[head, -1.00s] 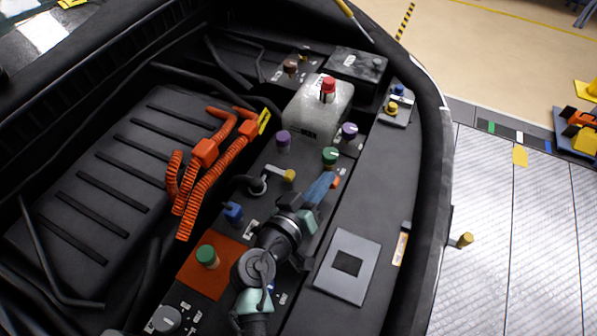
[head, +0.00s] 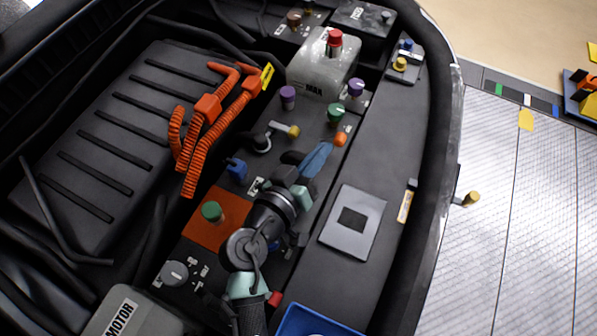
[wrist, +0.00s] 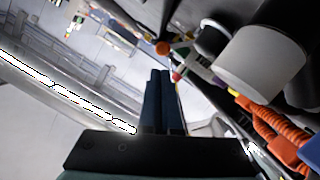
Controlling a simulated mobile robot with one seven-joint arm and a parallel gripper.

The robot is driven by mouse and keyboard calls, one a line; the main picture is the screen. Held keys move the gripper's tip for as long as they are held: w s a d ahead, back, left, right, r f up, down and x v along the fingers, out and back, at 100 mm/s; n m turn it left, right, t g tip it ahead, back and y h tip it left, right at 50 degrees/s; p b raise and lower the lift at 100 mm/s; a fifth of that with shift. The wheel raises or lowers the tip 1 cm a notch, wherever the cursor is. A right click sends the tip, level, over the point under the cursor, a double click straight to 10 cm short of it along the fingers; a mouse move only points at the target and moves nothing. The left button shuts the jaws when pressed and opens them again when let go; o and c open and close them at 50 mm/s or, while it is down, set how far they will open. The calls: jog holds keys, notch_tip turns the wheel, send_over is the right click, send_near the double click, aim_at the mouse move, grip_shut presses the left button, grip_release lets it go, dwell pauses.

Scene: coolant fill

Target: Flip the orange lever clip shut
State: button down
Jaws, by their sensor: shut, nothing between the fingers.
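A small orange piece (head: 341,139), which looks like the tip of the lever clip, sits below the green knob on the dark engine-bay panel. Its lever and hinge are not clear, so I cannot tell its angle. A round orange end (wrist: 162,48) also shows in the wrist view, just beyond my fingertips. My gripper (head: 327,147) has blue fingers pressed together with nothing between them. It is just below and left of the orange piece, with a small gap in the picture. In the wrist view my gripper (wrist: 160,73) shows its two fingers side by side.
A grey reservoir with a red cap (head: 335,38) stands beyond. Purple knobs (head: 288,93) and a green knob (head: 336,112) are close by. Thick orange cables (head: 205,130) lie to the left. A blue tray (head: 315,322) is at the bottom edge.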

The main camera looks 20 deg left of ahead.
jog(key=b+v, duration=0.1)
jog(key=v, duration=0.7)
jog(key=shift+s, duration=0.2)
jog(key=shift+w+r, duration=0.1)
